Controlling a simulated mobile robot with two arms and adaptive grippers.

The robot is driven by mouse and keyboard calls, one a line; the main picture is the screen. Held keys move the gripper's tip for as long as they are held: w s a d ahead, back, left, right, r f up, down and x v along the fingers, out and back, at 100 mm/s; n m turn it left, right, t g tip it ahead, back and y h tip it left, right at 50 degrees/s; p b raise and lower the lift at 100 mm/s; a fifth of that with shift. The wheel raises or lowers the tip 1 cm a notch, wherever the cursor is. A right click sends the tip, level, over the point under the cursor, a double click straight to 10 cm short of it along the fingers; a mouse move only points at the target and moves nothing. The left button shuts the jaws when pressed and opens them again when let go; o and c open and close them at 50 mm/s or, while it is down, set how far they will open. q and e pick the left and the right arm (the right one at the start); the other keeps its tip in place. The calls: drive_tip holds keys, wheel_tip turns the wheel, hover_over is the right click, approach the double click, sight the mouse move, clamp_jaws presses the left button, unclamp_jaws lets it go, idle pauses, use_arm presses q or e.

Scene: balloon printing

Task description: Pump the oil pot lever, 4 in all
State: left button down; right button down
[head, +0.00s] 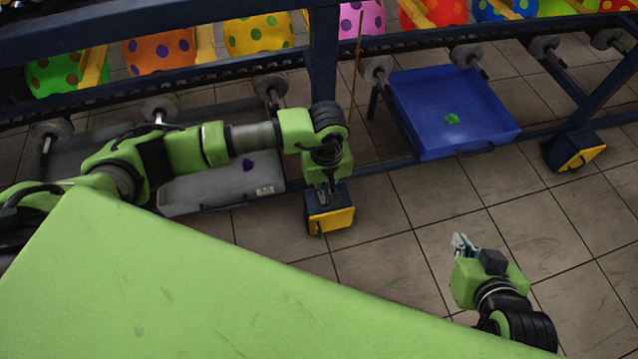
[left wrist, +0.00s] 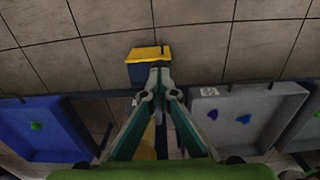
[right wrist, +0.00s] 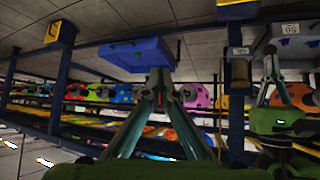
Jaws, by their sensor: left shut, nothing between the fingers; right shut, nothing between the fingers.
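My left gripper (head: 323,198) is shut and empty, pointing down in front of the dark blue and yellow post foot (head: 340,217). In the left wrist view its closed fingertips (left wrist: 160,68) overlap that foot; contact cannot be told. No oil pot or lever shows clearly. A thin brown rod (head: 357,65) stands beside the blue post in the head view; I cannot tell if it is the lever. A tan cylinder (right wrist: 238,75) near a post shows in the right wrist view and may be the pot. My right gripper (head: 461,244) is shut and empty over the floor.
A blue tray (head: 480,142) holds a green piece (head: 452,118). A grey tray (head: 190,205) with a purple piece (head: 248,165) lies under my left arm. Spotted balloons (head: 258,36) line the blue frame (head: 150,18) behind. The tiled floor (head: 400,265) around my right gripper is clear.

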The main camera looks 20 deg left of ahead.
sight(324, 206)
use_arm(q)
drive_tip(key=shift+f+b, duration=0.5)
drive_tip(key=shift+f, duration=0.4)
drive_tip(key=shift+f+b, duration=0.4)
drive_tip(key=shift+b, duration=0.2)
drive_tip(key=shift+f+b, duration=0.4)
use_arm(e)
drive_tip(key=shift+w+a+r+t+y, duration=0.8)
drive_tip(key=shift+w+r+t, duration=1.1)
drive_tip(key=shift+r, duration=1.4)
drive_tip(key=shift+w+a+r+t+y, duration=0.4)
drive_tip(key=shift+w+a+r+t, duration=1.15)
drive_tip(key=shift+r, duration=1.75)
use_arm(q)
drive_tip(key=shift+f, duration=0.35)
drive_tip(key=shift+f+b, duration=0.6)
drive_tip(key=shift+b, duration=0.15)
drive_tip(key=shift+f, duration=0.2)
drive_tip(key=shift+f+b, duration=0.25)
drive_tip(key=shift+b, duration=0.2)
use_arm(e)
wheel_tip(324, 206, up, 12)
drive_tip(key=s+t+y, duration=0.2)
drive_tip(key=t, duration=0.5)
drive_tip(key=shift+n, duration=0.4)
